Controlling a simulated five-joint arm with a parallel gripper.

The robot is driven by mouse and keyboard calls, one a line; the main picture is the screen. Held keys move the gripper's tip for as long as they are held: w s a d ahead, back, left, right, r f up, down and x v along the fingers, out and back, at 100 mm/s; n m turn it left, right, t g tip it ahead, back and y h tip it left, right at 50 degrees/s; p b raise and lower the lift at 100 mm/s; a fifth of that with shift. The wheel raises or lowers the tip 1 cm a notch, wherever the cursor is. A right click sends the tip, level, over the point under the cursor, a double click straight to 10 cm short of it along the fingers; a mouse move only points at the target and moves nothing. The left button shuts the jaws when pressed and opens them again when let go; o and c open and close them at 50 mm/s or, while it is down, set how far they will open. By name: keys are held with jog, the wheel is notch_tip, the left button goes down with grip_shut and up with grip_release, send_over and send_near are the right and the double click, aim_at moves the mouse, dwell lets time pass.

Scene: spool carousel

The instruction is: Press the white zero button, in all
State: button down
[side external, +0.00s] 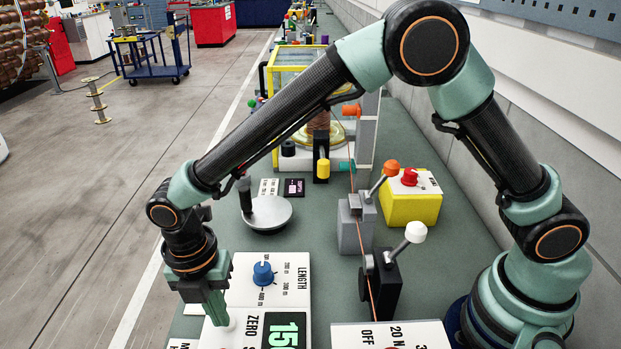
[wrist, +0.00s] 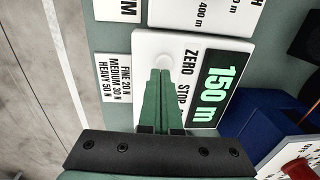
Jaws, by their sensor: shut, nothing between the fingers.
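The white zero button (wrist: 167,61) is a round white disc on a white panel (wrist: 150,42) in the wrist view. The word ZERO is printed beside it, and a dark display (wrist: 222,85) on the panel reads 150 m in green. My gripper (wrist: 161,74) has its green fingers shut together, with the tips at the button's edge; I cannot tell whether they touch it.
A blue LENGTH knob (side external: 263,273) stands just behind the panel.

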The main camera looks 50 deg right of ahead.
jog(key=shift+f, duration=0.45)
jog(key=shift+s+d+f, duration=0.1)
jog(key=shift+d+f, duration=0.1)
jog(key=shift+f, duration=0.95)
jog(key=shift+r, duration=0.15)
notch_tip(320, 180, up, 15)
jog(key=a, duration=0.2)
jog(key=shift+w+a, duration=0.15)
jog(key=shift+w, duration=0.2)
